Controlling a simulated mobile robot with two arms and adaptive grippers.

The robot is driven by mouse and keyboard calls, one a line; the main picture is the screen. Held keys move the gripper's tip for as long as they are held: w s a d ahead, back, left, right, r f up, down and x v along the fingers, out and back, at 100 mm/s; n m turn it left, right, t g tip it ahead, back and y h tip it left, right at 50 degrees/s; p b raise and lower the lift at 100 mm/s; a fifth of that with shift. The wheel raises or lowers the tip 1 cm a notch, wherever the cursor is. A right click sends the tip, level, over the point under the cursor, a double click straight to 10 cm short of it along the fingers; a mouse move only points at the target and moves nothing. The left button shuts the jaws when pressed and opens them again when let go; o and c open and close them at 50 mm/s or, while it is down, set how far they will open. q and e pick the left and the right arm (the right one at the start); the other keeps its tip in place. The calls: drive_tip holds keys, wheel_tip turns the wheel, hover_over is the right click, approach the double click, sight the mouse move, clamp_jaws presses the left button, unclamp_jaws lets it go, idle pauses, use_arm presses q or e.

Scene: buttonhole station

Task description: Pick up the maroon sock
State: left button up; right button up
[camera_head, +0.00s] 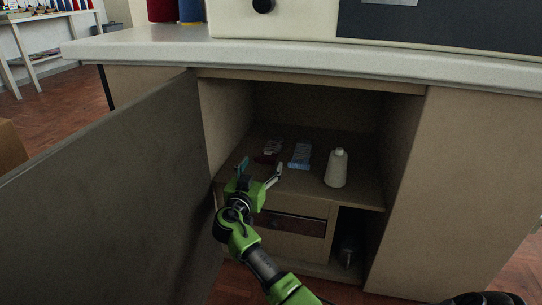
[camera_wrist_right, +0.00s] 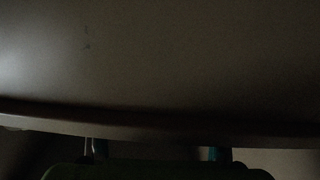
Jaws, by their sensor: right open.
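A small dark maroon item (camera_head: 265,158), which looks like the maroon sock, lies on the shelf inside the open cabinet, at the left. It is dim and partly hidden by my right gripper. My right gripper (camera_head: 262,167) is open and empty at the front of the shelf, its fingers spread just before the maroon item. In the right wrist view the fingertips (camera_wrist_right: 151,150) show at the bottom below a dark edge, and the sock cannot be made out there. My left gripper is not in view.
A light grey item (camera_head: 273,147) and a pale blue packet (camera_head: 300,155) lie near the sock. The open cabinet door (camera_head: 110,190) fills the left. A drawer (camera_head: 290,224) sits below the shelf, the countertop (camera_head: 330,58) above.

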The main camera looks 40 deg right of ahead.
drive_tip(key=shift+w+d, duration=0.3)
drive_tip(key=shift+d, duration=0.1)
drive_tip(key=c, duration=1)
